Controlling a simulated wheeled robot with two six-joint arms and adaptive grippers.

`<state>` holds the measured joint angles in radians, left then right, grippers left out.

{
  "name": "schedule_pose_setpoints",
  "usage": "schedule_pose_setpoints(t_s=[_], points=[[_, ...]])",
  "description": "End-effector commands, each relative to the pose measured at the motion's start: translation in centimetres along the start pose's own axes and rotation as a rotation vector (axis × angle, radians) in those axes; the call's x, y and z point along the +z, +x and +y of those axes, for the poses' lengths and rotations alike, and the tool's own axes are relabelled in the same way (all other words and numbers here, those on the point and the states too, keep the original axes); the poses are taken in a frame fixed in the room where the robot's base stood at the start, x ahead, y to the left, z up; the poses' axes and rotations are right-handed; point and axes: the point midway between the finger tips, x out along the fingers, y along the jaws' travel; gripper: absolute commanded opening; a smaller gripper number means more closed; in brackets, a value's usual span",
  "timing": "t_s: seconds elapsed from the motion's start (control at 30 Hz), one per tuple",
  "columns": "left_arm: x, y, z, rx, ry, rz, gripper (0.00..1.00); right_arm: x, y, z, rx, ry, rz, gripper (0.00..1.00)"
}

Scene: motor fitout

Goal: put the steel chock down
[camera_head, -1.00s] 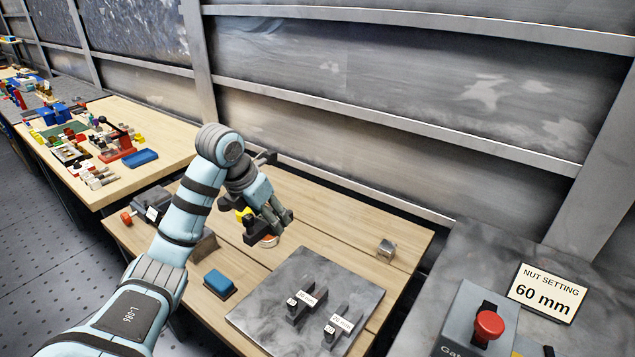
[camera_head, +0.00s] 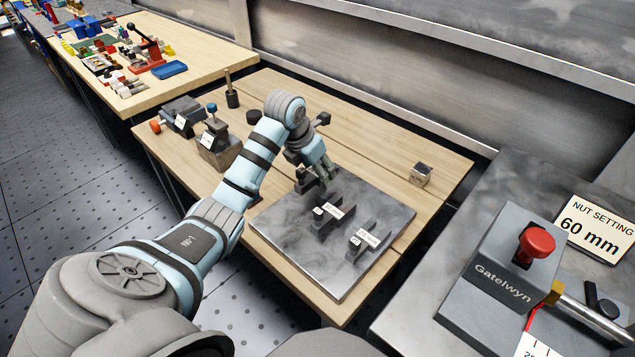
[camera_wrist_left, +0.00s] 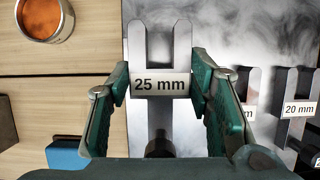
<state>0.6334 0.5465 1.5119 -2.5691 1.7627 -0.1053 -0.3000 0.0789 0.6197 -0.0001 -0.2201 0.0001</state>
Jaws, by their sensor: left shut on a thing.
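The steel chock (camera_wrist_left: 160,45) is a grey forked piece with a "25 mm" label, between the green fingers of my left gripper (camera_wrist_left: 160,95) in the wrist view. My left gripper (camera_head: 323,174) is shut on it, over the far left part of the grey steel plate (camera_head: 285,225). In the head view the chock (camera_head: 304,181) is a dark shape partly hidden by the fingers. I cannot tell whether it touches the plate. Two similar labelled chocks, a nearer one (camera_head: 324,213) and a farther-right one (camera_head: 361,241), stand on the plate. My right gripper is not in view.
A small metal block (camera_head: 421,174) stands on the wooden table (camera_head: 370,130) behind the plate. The wrist view shows an orange-filled tin (camera_wrist_left: 45,18) and a blue block (camera_wrist_left: 68,153) left of the plate. A grey machine with a red knob (camera_head: 536,243) stands right.

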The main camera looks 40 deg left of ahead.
Motion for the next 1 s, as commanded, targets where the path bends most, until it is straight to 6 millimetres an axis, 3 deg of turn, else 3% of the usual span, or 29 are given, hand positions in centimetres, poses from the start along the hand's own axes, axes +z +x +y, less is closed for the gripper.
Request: schedule_pose_setpoints(t_s=[0.1,0.2,0.53,0.57,0.67,1.0], points=[[-1.0,2.2,0.0,-0.001,-0.001,0.002,0.0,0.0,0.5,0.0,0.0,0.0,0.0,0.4],[-1.4,3.3,0.0,-0.001,0.0,0.0,0.0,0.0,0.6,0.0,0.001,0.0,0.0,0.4],[-1.5,3.6,0.0,0.0,0.0,-0.001,0.0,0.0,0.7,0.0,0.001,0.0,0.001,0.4],[-1.5,3.6,0.0,-0.001,0.0,0.001,0.49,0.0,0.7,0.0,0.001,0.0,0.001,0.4],[-1.5,3.5,0.0,-0.001,0.0,0.001,0.65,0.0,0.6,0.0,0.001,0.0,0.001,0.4],[-1.4,3.2,0.0,-0.001,0.0,0.001,0.66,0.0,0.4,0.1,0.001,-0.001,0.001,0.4]])
